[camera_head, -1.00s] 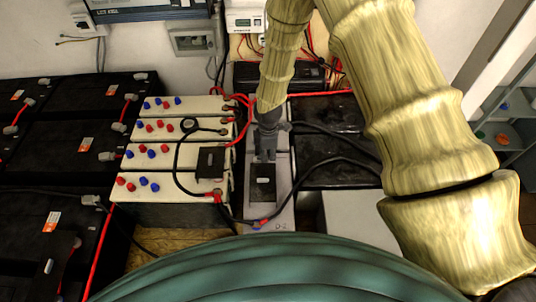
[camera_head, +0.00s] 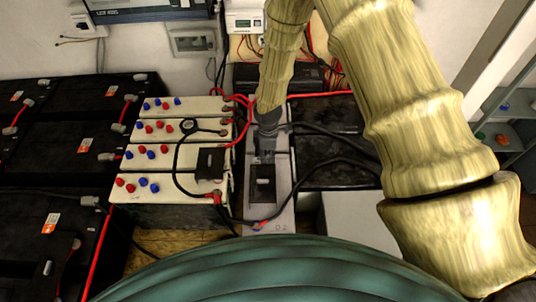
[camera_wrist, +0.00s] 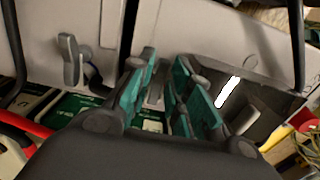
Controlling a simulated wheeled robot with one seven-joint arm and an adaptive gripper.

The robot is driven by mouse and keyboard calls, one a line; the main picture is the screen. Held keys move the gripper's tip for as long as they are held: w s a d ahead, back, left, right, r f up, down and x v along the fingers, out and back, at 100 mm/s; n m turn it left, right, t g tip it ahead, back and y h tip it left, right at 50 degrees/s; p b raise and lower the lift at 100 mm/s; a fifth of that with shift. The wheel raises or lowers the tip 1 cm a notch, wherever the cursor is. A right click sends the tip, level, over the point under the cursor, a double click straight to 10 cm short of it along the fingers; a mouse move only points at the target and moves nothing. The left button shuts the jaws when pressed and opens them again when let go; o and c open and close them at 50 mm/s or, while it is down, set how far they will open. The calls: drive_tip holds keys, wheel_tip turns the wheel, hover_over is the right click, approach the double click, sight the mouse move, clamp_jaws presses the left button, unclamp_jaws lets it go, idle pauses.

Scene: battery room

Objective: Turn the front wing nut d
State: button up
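My gripper (camera_head: 265,150) points down over the grey unit (camera_head: 283,190) in the head view. In the wrist view my gripper (camera_wrist: 166,85) shows its teal finger pads a small gap apart. A grey piece shows between the pads, mostly hidden by them; I cannot tell whether they touch it or whether it is the front wing nut. Another grey upright piece, shaped like a wing nut (camera_wrist: 70,58), stands left of the fingers, apart from them. In the head view the fingers hide whatever lies beneath them.
Pale batteries (camera_head: 150,209) with red and blue caps stand left of the grey unit. Black batteries (camera_head: 60,150) fill the far left, and another black battery (camera_head: 330,170) is on the right. Black and red cables cross close around the gripper.

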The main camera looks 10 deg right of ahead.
wheel_tip(320, 180, up, 12)
idle(0.8)
idle(0.4)
